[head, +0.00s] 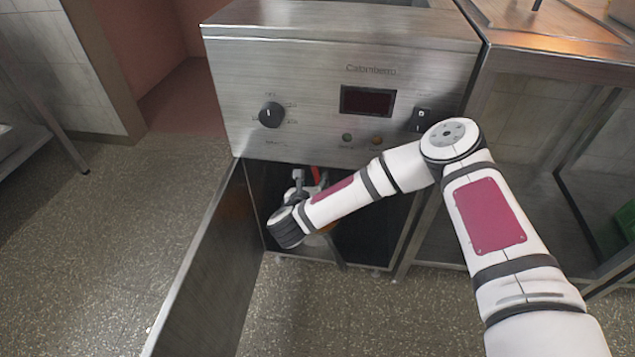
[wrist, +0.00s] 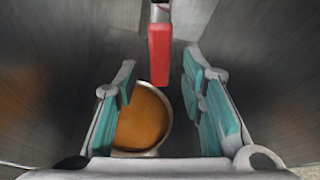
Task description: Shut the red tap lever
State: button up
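The red tap lever (wrist: 160,52) hangs from a metal stem at the top middle of the wrist view, its grip pointing down. In the head view a bit of the red lever (head: 315,174) shows inside the open cabinet, partly hidden by my arm. My gripper (wrist: 158,88) is open, with its teal-padded fingers apart on either side of the lever's lower end. I see no contact between the fingers and the lever. In the head view my gripper (head: 308,190) is inside the cabinet, mostly hidden behind my wrist.
A round metal pot with orange-brown contents (wrist: 145,120) stands below the lever. The cabinet door (head: 205,265) is open to the left. The steel front panel (head: 330,85) with a knob and display is above the opening. Cabinet walls flank my gripper closely.

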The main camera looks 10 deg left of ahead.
aim_at(317, 179)
jog(key=shift+b+x, duration=0.5)
jog(key=shift+x, duration=1.3)
jog(key=shift+r, duration=0.1)
grip_shut()
